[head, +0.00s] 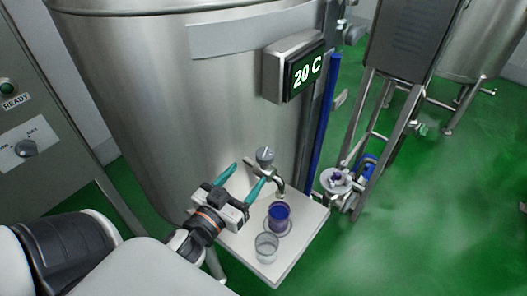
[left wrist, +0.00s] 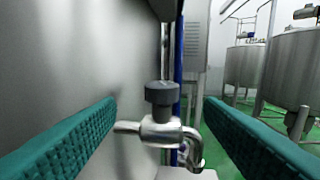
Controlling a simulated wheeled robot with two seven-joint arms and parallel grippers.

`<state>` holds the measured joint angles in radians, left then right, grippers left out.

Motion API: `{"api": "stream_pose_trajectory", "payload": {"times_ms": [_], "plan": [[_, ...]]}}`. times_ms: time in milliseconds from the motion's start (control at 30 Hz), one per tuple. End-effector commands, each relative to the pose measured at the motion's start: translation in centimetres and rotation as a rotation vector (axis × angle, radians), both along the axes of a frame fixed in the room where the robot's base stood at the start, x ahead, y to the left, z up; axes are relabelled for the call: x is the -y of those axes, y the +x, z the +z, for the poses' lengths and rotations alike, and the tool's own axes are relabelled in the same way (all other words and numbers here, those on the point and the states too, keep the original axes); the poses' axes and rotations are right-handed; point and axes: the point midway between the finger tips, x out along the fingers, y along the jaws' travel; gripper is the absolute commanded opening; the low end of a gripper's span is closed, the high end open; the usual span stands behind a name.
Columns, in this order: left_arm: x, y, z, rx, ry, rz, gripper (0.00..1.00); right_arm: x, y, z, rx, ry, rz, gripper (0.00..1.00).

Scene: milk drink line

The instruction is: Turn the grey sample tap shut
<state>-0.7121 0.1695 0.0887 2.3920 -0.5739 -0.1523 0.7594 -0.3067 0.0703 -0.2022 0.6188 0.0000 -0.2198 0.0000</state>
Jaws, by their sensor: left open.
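The sample tap has a dark grey round knob (head: 265,155) and a curved steel spout (head: 280,184), on the side of the steel tank (head: 175,100). My left gripper (head: 241,181) is open, its two teal fingers pointing at the tap. In the left wrist view the knob (left wrist: 162,95) stands upright on the steel tap body (left wrist: 161,131), between the fingers (left wrist: 161,108) and ahead of them, not gripped. A glass with blue-purple liquid (head: 279,215) stands under the spout. I cannot tell whether liquid is running. My right gripper is not in view.
A clear, empty-looking glass (head: 266,246) stands in front of the filled one on a white shelf (head: 306,222). A display reading 20 C (head: 306,71) is above the tap. A blue vertical pipe (head: 323,130) and a steel stand (head: 375,150) are to the right.

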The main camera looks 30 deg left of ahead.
Motion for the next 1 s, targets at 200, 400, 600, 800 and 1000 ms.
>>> {"api": "stream_pose_trajectory", "payload": {"times_ms": [200, 400, 600, 800, 1000], "plan": [[-0.1, 4.5, 0.5, 0.003, 0.003, -0.002, 0.62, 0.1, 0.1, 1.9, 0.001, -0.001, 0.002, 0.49], [-0.3, 7.5, 0.3, 0.001, 0.002, -0.001, 0.62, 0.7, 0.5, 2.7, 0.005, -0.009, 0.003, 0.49], [-0.3, 8.7, 0.1, 0.000, 0.005, 0.000, 0.62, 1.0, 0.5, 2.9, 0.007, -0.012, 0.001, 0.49], [-0.3, 8.8, 0.0, 0.000, 0.004, 0.000, 0.62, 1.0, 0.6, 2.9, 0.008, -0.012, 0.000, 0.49], [-0.3, 8.7, 0.0, 0.000, 0.004, 0.000, 0.41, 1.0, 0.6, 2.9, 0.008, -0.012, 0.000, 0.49]]}}
